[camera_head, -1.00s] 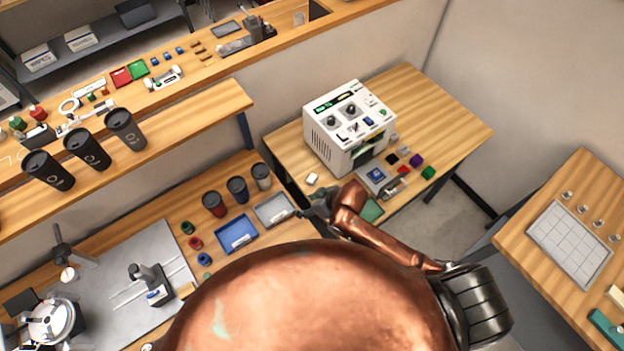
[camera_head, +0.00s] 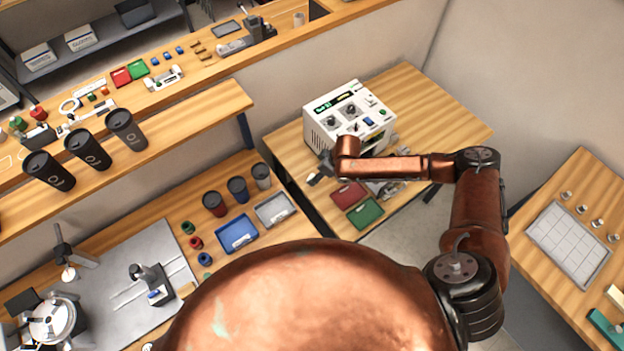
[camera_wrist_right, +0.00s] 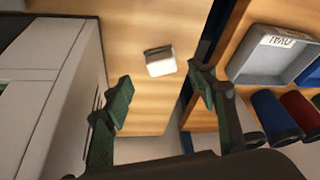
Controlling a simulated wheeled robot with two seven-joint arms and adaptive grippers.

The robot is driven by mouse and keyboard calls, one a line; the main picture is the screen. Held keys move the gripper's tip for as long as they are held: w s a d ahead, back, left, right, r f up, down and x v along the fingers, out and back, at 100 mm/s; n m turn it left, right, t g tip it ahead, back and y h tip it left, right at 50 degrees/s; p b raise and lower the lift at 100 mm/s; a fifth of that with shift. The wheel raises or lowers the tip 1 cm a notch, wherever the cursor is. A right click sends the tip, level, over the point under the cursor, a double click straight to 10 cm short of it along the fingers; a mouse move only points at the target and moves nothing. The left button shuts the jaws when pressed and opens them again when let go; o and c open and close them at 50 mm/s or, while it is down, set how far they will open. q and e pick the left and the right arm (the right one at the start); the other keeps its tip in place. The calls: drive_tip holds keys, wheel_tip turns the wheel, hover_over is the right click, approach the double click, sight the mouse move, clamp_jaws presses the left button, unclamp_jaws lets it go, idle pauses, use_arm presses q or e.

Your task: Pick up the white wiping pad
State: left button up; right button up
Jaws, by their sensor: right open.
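The white wiping pad (camera_wrist_right: 160,64) is a small white block lying on the wooden table near its left edge. It shows in the right wrist view just ahead of and between the fingers. In the head view the pad (camera_head: 313,180) is small and partly hidden by my right gripper (camera_head: 322,171). My right gripper (camera_wrist_right: 160,93) is open and empty, with its green-tipped fingers apart and short of the pad. I cannot tell its exact height above the table. My left gripper is not in view.
The white laser marker box (camera_head: 330,115) stands close beside the pad. A red tray (camera_head: 348,195) and a green tray (camera_head: 366,212) lie toward the front of the same table. A grey tray (camera_wrist_right: 275,60) and several cups stand across the gap on the neighbouring bench.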

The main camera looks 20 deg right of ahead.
drive_tip(key=x, duration=0.5)
drive_tip(key=shift+a, duration=0.1)
drive_tip(key=c, duration=1)
